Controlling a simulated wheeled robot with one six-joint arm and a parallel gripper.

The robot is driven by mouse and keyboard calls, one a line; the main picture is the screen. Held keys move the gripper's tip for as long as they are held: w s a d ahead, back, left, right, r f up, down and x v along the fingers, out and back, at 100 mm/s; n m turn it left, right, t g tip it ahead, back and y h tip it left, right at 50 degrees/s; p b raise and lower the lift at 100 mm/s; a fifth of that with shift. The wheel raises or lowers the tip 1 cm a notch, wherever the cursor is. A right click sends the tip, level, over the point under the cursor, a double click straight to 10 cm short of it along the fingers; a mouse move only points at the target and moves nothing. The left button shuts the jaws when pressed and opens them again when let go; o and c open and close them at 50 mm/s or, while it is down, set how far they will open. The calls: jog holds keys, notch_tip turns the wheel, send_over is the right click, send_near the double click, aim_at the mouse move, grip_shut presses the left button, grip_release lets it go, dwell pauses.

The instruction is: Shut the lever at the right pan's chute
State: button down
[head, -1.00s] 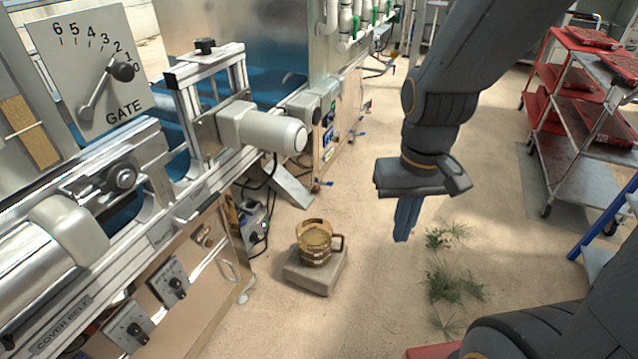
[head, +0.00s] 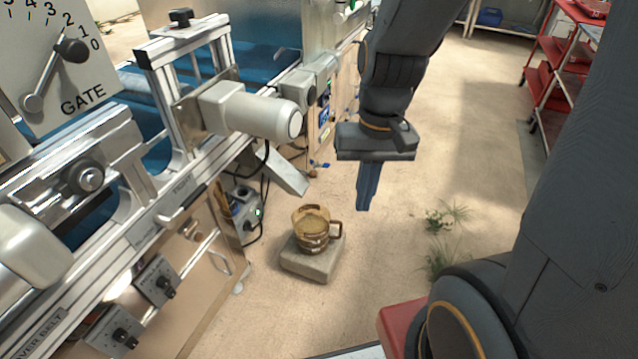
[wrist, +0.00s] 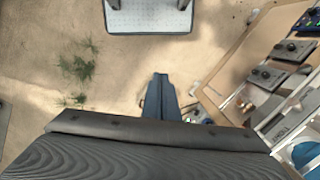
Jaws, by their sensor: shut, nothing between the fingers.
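My gripper (head: 363,205) hangs fingers-down over open floor, to the right of the machine, with its blue fingers together and empty. In the wrist view its fingers (wrist: 160,98) point over bare floor. A grey metal chute (head: 283,174) slopes down from the machine's side, left of my gripper and apart from it. Small blue-ended fittings (head: 320,165) show just right of the chute. I cannot tell whether one is the lever in the task, or which pan the chute belongs to.
The GATE dial (head: 60,62) is on the machine at left. Weeds (head: 445,216) grow from the floor. A red cart (head: 560,75) stands at back right.

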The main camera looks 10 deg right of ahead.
jog(key=w+a+f+m+y+b, duration=0.2)
jog(key=w+f+m+y+b, duration=0.35)
jog(key=w+f+b, duration=0.55)
jog(key=w+a+f+m+y+b, duration=0.2)
jog(key=w+f+m+y+b, duration=0.2)
jog(key=w+f+m+b, duration=0.65)
jog(key=w+d+f+m+t+y+b, duration=0.1)
jog(key=w+d+f+m+t+b, duration=0.2)
jog(key=w+f, duration=0.6)
jog(key=w+d+f+m+t+y+b, duration=0.2)
jog(key=w+d+f+t+b, duration=0.3)
jog(key=w+d+f+t, duration=0.3)
notch_tip(320, 180, down, 3)
jog(key=shift+w+d+r+m, duration=0.2)
jog(key=shift+w+d+m, duration=0.15)
jog(key=shift+d+m, duration=0.6)
jog(key=b, duration=0.4)
send_near(303, 171)
jog(key=shift+w+a+f, duration=1.2)
jog(key=shift+w+f, duration=0.25)
jog(key=shift+f, duration=0.7)
